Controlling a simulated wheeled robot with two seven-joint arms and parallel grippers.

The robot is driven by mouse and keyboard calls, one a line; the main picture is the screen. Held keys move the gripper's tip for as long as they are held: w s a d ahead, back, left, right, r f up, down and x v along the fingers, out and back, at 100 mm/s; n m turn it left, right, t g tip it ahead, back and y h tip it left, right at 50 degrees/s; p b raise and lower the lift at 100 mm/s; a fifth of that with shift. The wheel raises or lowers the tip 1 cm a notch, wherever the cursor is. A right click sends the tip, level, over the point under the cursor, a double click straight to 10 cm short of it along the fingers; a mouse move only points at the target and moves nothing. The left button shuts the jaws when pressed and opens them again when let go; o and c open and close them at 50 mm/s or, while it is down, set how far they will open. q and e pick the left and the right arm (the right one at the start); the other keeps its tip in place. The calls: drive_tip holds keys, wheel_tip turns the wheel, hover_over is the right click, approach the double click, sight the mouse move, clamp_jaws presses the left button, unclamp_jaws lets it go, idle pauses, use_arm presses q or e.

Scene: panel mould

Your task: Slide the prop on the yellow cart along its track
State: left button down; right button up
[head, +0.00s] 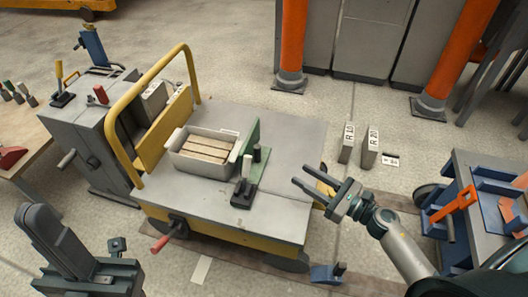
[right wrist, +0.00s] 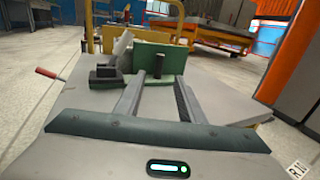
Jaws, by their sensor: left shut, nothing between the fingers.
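The yellow cart (head: 222,232) has a grey top and a yellow push rail. On its top, a dark block with a pale upright handle (head: 243,190) stands beside a green plate (head: 252,140); it looks like the prop, but I cannot make out its track. The block (right wrist: 105,77) and plate (right wrist: 160,53) also show in the right wrist view. My left gripper (head: 42,215) is shut and empty at the lower left, away from the cart.
A grey-white box with wooden slats (head: 206,150) sits on the cart. A grey cabinet (head: 85,135) stands on its left. Two labelled blocks (head: 358,143) are on the floor to the right. A blue-framed cart (head: 475,200) stands at the right, near my right arm.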

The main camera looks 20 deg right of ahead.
hover_over(264, 164)
drive_tip(key=shift+s, duration=0.1)
idle(0.5)
clamp_jaws()
